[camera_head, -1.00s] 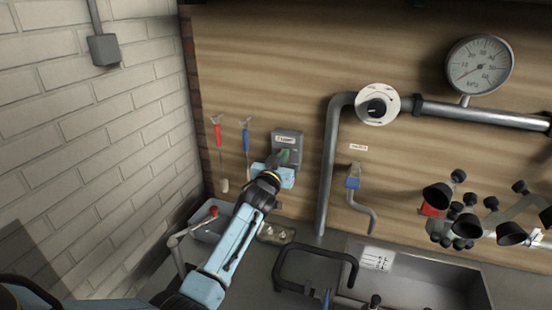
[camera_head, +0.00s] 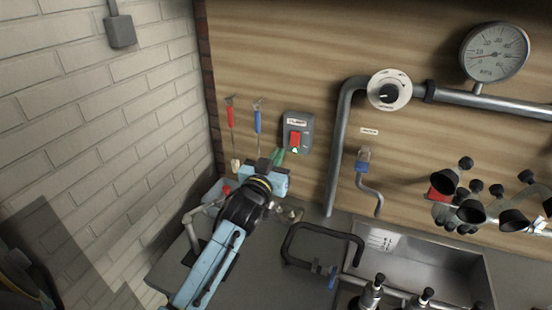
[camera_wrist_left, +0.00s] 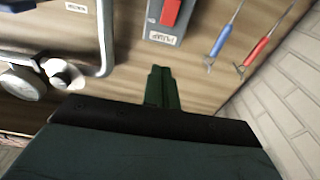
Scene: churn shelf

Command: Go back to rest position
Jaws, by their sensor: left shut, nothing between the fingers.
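My left gripper (camera_head: 278,158) is shut and empty, its dark green fingers together. It is below and a little left of the grey switch box (camera_head: 309,131) on the wooden wall, apart from it. The box has a red rocker (camera_head: 295,138), with a small green spot under it. In the left wrist view the shut fingers (camera_wrist_left: 161,88) point toward the switch box (camera_wrist_left: 157,32), with a gap between them, and the red rocker (camera_wrist_left: 171,12) is at the top edge. My right gripper is not in view.
Red (camera_head: 231,117) and blue (camera_head: 258,121) handled tools hang left of the box. A pipe (camera_head: 337,150), gauge (camera_head: 494,52) and black-cupped cluster (camera_head: 471,211) are to the right. A black hoop-shaped frame (camera_head: 322,229) stands beside the sink (camera_head: 420,262). A brick wall (camera_head: 95,120) bounds the left.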

